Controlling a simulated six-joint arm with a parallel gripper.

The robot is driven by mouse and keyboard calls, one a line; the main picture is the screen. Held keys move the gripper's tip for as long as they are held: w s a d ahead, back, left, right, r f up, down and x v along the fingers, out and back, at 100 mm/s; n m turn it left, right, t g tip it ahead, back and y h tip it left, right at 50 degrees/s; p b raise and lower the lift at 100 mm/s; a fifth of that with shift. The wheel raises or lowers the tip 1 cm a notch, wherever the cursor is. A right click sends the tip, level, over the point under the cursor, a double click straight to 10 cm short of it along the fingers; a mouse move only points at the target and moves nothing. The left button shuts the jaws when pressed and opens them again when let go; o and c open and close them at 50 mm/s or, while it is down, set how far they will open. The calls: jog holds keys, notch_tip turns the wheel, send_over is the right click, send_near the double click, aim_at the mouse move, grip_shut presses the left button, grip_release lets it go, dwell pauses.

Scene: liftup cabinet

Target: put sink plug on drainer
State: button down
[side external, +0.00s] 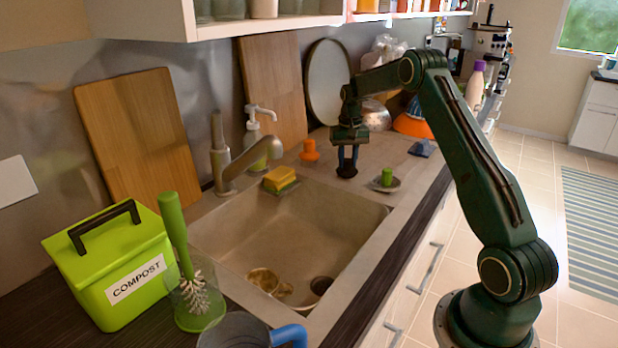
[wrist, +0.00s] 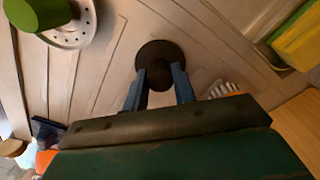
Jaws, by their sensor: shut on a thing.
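My gripper (side external: 347,157) is at the counter beyond the sink's far edge, pointing down. Its blue fingers (wrist: 160,82) are shut on a dark round sink plug (wrist: 160,54). In the side view the plug (side external: 347,171) is at the fingertips, close to the counter; I cannot tell whether it touches. A pale perforated disc with a green knob, seemingly the drainer, (side external: 385,185) lies on the counter to the right of my gripper. In the wrist view this disc (wrist: 82,29) is at the upper left, apart from the plug.
The sink (side external: 270,235) holds a glass mug (side external: 266,281) and has a dark drain hole (side external: 321,286). A tap (side external: 222,160), a sponge (side external: 279,178) and an orange knobbed object (side external: 310,152) stand to the left. A dark blue object (side external: 422,148) lies behind right.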

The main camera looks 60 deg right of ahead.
aim_at(348, 159)
jog(key=c, duration=1.1)
grip_release()
jog(key=shift+c, duration=0.2)
jog(key=shift+r, duration=0.1)
notch_tip(348, 159, up, 12)
jog(key=s+a+r, duration=0.3)
jog(key=s+a, duration=0.1)
jog(key=s, duration=0.2)
jog(key=shift+s+a, duration=0.2)
jog(key=shift+a, duration=0.2)
